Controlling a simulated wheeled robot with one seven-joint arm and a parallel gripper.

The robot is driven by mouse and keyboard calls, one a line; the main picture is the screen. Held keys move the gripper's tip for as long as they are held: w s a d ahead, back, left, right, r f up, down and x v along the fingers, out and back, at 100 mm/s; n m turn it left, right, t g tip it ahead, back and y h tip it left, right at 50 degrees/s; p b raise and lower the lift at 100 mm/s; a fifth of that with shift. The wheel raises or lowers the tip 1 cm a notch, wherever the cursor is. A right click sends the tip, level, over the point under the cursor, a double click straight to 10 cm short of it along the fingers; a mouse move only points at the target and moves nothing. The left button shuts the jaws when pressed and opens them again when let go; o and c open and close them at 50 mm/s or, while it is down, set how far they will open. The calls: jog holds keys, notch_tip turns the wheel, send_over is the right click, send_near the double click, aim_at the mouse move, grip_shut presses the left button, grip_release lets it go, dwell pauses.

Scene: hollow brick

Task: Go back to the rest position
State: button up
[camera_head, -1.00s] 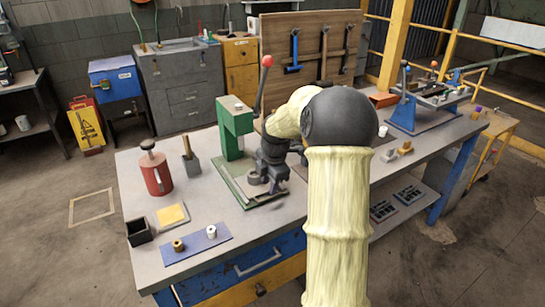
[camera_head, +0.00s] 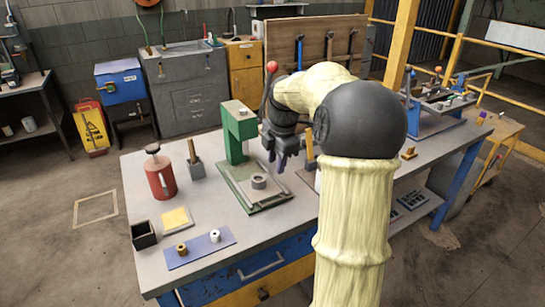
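My forearm and black elbow cover the workbench's right-middle part.
The workbench (camera_head: 220,215) carries a red can (camera_head: 160,175), a grey brush holder (camera_head: 196,168), a black box (camera_head: 143,235), a yellow pad (camera_head: 176,218) and a blue mat (camera_head: 200,248) with two small rings. The press's red-knobbed lever (camera_head: 271,67) and a wooden tool board stand behind my gripper.

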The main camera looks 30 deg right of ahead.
jog(key=shift+s, duration=0.1)
jog(key=s+a+f+m+p, duration=0.2)
jog(key=s+a+m+p, duration=0.8)
jog(key=s+a+m, duration=0.7)
jog(key=shift+s+m, duration=0.7)
jog(key=shift+s, duration=0.2)
jog(key=shift+w, duration=0.1)
